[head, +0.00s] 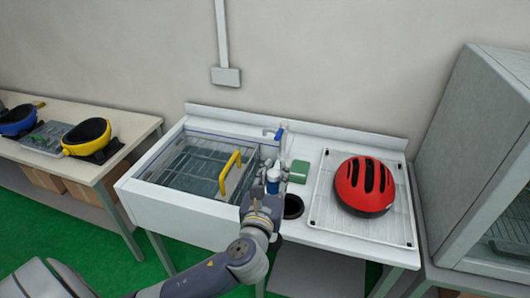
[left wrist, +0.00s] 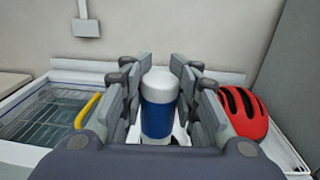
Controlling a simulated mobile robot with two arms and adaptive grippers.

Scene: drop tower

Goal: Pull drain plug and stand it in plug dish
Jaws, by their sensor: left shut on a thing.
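A dark round dish or opening (head: 293,206), possibly the plug dish, lies on the counter just right of my gripper. My right gripper is not in view.
The basin holds a wire rack and a yellow handle (head: 230,172). A grey cabinet (head: 465,150) stands farther right.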

